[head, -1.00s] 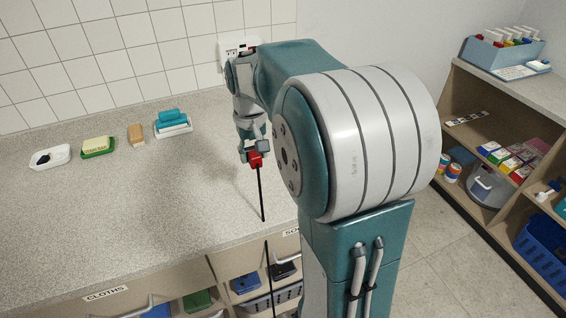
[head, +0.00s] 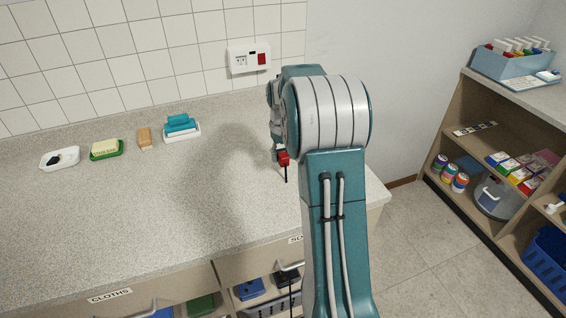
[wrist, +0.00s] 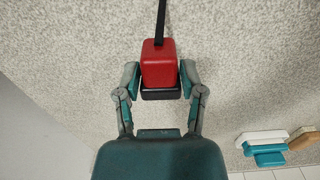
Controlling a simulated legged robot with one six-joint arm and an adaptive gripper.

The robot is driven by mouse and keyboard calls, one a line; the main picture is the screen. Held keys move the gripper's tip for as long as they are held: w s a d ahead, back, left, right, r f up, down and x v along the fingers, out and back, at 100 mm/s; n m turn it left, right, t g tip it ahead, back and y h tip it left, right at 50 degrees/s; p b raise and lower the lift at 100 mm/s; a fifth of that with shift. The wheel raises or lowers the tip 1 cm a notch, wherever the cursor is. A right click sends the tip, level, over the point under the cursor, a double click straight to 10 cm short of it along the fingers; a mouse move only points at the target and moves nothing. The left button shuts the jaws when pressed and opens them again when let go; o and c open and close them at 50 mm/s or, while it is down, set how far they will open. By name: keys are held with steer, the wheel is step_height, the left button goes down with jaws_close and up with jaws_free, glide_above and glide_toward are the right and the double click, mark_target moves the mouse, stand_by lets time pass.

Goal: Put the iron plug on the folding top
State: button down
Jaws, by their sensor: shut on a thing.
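The red iron plug (head: 284,158) has a black base and a black cord, and hangs above the right part of the speckled counter top, which I take as the folding top (head: 110,215). My gripper (wrist: 160,80) is shut on the plug (wrist: 159,62), with one finger on each side in the wrist view. In the head view my arm hides most of the gripper. The cord (head: 286,175) drops from the plug, and a dark line shows lower in front of the shelf. Whether the plug touches the top is unclear.
A white dish (head: 60,158), a green soap dish (head: 107,149), a tan brush (head: 145,139) and a white tray with teal pieces (head: 181,130) stand along the wall. A socket with a red switch (head: 249,58) is on the tiles. The counter's middle is clear.

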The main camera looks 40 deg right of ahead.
mark_target(283, 163)
steer(key=shift+w+d+f, duration=0.15)
steer(key=shift+f, duration=1.6)
steer(key=shift+c, duration=1)
jaws_free()
steer(key=shift+f, duration=0.1)
